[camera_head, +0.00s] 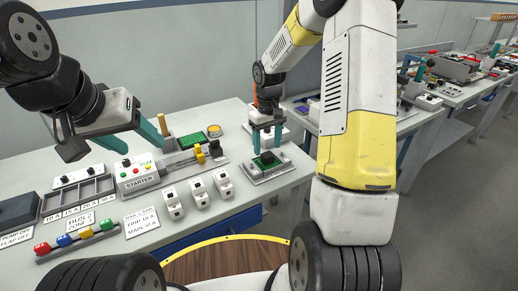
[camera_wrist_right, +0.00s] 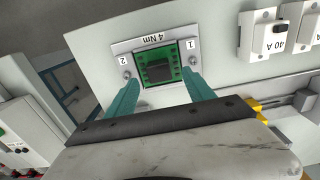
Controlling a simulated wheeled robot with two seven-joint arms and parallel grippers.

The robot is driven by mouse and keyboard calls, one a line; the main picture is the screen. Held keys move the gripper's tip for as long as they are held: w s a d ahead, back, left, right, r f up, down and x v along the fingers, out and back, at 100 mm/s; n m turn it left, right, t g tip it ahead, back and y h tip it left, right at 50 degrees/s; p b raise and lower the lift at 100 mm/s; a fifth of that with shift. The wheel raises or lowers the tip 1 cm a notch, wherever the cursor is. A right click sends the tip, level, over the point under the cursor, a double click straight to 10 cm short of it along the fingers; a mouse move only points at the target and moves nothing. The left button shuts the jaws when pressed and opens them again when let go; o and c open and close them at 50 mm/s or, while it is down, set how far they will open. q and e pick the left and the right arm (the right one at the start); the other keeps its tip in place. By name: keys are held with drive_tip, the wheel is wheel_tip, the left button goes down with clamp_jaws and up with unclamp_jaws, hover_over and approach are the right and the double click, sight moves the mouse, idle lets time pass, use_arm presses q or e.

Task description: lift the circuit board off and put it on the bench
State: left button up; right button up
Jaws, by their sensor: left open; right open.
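The green circuit board (camera_head: 266,160) with a black block in its middle sits on a light mounting plate (camera_head: 282,171) near the bench's right end. In the right wrist view the board (camera_wrist_right: 142,70) lies flat on the plate (camera_wrist_right: 122,50), between screws beside the marks 1 and 2. My right gripper (camera_head: 267,148) is open above the board, fingers pointing down. In the wrist view its fingertips (camera_wrist_right: 160,78) appear at either side of the board's near edge; contact cannot be told. My left gripper (camera_head: 132,142) is open and empty over the left part of the bench (camera_head: 222,115).
A STARTER box (camera_head: 138,180) stands below my left gripper. Several white breakers (camera_head: 197,193) stand left of the board. A green panel (camera_head: 191,140) and an orange-topped round part (camera_head: 214,131) lie behind. Bare bench shows around the breakers and at the back.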

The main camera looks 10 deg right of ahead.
sight(268, 154)
wheel_tip(268, 154, down, 4)
drive_tip(key=shift+d+f, duration=0.1)
drive_tip(key=shift+f, duration=0.15)
drive_tip(key=shift+c, duration=0.2)
drive_tip(key=c, duration=1.3)
drive_tip(key=shift+r, duration=0.1)
drive_tip(key=shift+r, duration=0.55)
wheel_tip(268, 154, up, 2)
drive_tip(key=shift+r, duration=0.15)
drive_tip(key=s, duration=0.5)
drive_tip(key=s+r, duration=0.1)
drive_tip(key=s, duration=1)
drive_tip(key=shift+a+r, duration=0.2)
drive_tip(key=shift+a, duration=0.05)
